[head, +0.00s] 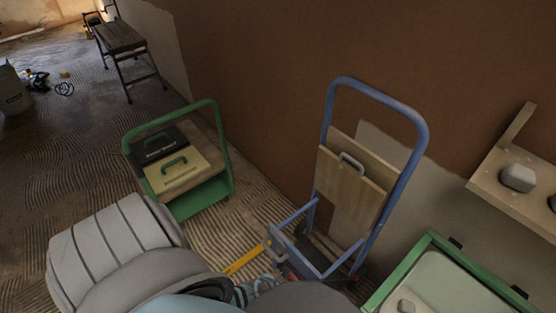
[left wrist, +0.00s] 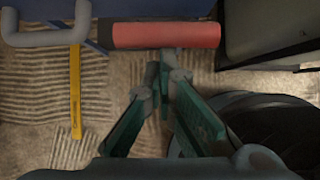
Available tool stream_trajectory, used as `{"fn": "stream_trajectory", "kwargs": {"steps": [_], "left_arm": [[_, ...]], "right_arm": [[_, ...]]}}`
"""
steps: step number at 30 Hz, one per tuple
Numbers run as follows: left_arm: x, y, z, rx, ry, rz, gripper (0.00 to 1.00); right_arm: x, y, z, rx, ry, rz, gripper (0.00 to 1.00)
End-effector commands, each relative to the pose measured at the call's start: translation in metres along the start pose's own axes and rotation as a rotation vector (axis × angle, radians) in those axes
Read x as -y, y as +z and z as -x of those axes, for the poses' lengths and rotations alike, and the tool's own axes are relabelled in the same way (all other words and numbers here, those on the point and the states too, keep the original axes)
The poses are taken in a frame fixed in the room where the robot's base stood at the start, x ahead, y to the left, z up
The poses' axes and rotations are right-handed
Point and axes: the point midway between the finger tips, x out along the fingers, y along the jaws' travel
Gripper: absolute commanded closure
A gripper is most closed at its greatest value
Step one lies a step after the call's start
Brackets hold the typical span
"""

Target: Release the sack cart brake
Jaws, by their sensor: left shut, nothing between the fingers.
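The sack cart (head: 376,92) is a blue tubular frame leaning upright near the brown wall, with wooden boards against it. In the left wrist view, a red cylindrical bar (left wrist: 162,35) lies across the top, just beyond my left gripper (left wrist: 166,72). A yellow bar (left wrist: 75,92) runs down the left there. The yellow bar (head: 245,260) also shows low at the cart's left in the head view. I cannot tell which part is the brake. My left gripper is shut and empty, its tips short of the red bar. My arm hides part of the cart's base. My right gripper is out of view.
A green trolley (head: 208,105) with cases stands left of the cart. A green-rimmed tray (head: 400,268) is close on the right, below a wooden shelf (head: 512,205). The wall is behind the cart. Ridged floor (head: 75,140) lies open at the left.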

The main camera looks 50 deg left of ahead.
Motion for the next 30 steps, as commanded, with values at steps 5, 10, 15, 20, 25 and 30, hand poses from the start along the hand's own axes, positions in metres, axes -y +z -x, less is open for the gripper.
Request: {"fn": "stream_trajectory", "kwargs": {"steps": [5,10,15,20,25,30], "left_arm": [[0.0,0.018,0.007,0.0,0.0,0.001,1.0],[0.0,0.031,0.007,0.0,0.001,0.002,1.0],[-0.001,0.044,0.006,0.007,0.002,0.002,1.0],[-0.001,0.052,0.005,0.011,0.004,0.002,1.0],[-0.001,0.053,0.005,0.009,0.004,0.003,1.0],[-0.001,0.053,0.004,0.009,0.003,0.005,1.0]], "right_arm": [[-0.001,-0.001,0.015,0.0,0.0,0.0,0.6],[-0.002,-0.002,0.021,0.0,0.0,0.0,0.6],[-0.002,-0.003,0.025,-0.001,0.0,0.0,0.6],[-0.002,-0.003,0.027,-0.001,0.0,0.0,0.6],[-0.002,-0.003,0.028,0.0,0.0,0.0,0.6],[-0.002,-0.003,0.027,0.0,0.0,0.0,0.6]]}}
